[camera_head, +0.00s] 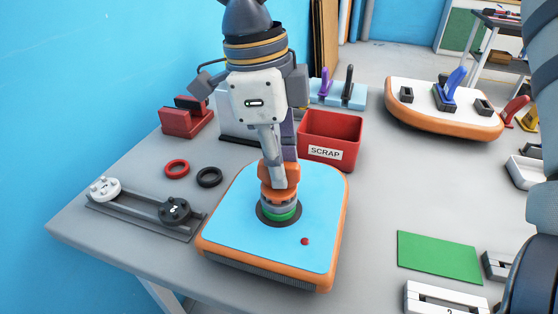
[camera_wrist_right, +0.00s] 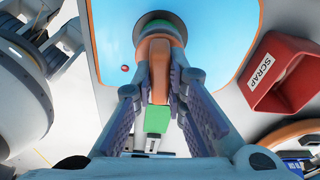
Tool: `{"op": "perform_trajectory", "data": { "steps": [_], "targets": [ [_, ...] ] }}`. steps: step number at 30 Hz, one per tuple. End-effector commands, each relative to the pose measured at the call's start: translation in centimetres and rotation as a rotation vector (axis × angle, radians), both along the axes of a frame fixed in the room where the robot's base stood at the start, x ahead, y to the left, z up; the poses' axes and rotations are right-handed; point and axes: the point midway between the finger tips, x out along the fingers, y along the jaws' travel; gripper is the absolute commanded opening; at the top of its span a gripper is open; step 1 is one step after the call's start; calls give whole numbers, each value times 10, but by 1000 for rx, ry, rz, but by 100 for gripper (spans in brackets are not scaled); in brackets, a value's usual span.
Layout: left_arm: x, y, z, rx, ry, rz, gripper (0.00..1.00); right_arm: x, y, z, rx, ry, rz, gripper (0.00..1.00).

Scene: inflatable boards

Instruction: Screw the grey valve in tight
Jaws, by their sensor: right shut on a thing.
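The light-blue inflatable board (camera_head: 235,215) with an orange rim lies on the table. The grey valve (camera_head: 281,203) sits upright in the dark round port of the board, with a green ring (camera_head: 284,214) showing low around it. An orange piece (camera_head: 281,178) is on top of the valve. My right gripper (camera_head: 275,158) comes down from above and is shut on this orange piece, which also shows between its fingers in the right wrist view (camera_wrist_right: 160,70). The fingers hide part of the valve. Whether its thread is fully seated cannot be seen. My left gripper is not in view.
A red SCRAP bin (camera_head: 330,138) stands behind the board. Left are a rail with two round caps (camera_head: 145,212) and two rings (camera_head: 193,172). A green mat (camera_head: 438,256) lies right. A second board (camera_head: 440,112) is further back. A red dot (camera_head: 305,241) marks the board.

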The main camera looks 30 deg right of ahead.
Motion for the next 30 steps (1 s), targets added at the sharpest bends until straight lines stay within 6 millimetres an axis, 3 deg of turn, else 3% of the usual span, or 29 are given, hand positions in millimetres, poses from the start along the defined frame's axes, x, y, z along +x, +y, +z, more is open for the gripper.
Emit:
{"op": "perform_trajectory", "data": {
  "steps": [6,14,19,26,30],
  "targets": [
    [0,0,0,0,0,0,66,0,0,0,0,0,-275,0],
    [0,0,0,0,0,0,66,0,0,0,0,0,-318,0],
    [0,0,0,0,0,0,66,0,0,0,2,0,-583,0],
    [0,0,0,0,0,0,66,0,0,0,1,0,-604,0],
    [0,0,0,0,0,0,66,0,0,0,1,-1,-825,0]
  ]
}}
